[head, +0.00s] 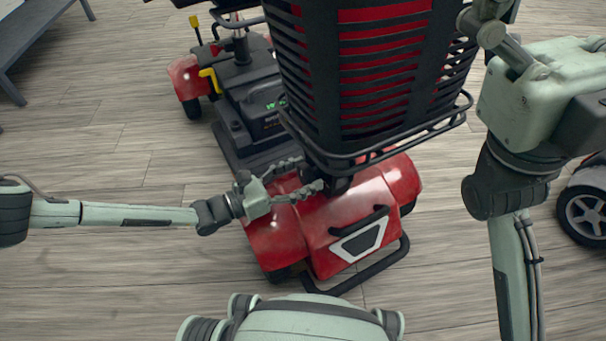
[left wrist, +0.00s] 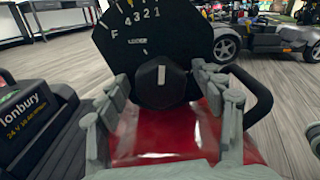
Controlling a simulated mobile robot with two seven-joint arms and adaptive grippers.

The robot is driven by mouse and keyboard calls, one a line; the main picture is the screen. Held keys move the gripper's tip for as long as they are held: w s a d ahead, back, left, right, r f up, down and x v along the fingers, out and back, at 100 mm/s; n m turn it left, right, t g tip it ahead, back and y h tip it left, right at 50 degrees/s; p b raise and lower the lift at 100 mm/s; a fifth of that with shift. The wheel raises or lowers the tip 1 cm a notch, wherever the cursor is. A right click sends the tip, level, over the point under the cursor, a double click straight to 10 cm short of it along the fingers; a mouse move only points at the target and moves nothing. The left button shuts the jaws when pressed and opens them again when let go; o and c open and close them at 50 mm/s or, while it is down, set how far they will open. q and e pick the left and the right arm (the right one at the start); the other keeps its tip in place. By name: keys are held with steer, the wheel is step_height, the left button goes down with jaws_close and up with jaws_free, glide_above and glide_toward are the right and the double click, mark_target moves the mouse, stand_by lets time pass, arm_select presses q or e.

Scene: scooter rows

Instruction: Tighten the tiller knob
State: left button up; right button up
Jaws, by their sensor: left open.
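The tiller knob (left wrist: 161,82) is black and round with a pale pointer mark. In the head view, my left gripper (head: 308,174) reaches in from the left at the red scooter's front (head: 365,205), low beside the basket, which hides the dial. My right gripper (head: 489,26) shows in part at the upper right, its fingers unclear.
A large black slatted basket (head: 370,80) with a red lining overhangs the tiller. Another red scooter part (head: 187,78) with a black deck stands behind. A wheel (head: 585,213) is at the right edge. A bench (head: 30,30) is at upper left. The left floor is clear.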

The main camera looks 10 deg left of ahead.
arm_select(q)
steer(key=c, duration=1.2)
steer(key=shift+o, duration=0.2)
steer(key=shift+m, duration=0.3)
steer(key=m, duration=0.3)
steer(key=shift+m, duration=0.3)
steer(key=m, duration=0.4)
steer(key=shift+s+m, duration=0.1)
steer(key=shift+m, duration=0.2)
steer(key=m, duration=0.5)
steer(key=shift+f+m, duration=0.1)
steer(key=shift+m, duration=0.3)
steer(key=shift+d+m, duration=0.1)
steer(key=shift+m, duration=0.9)
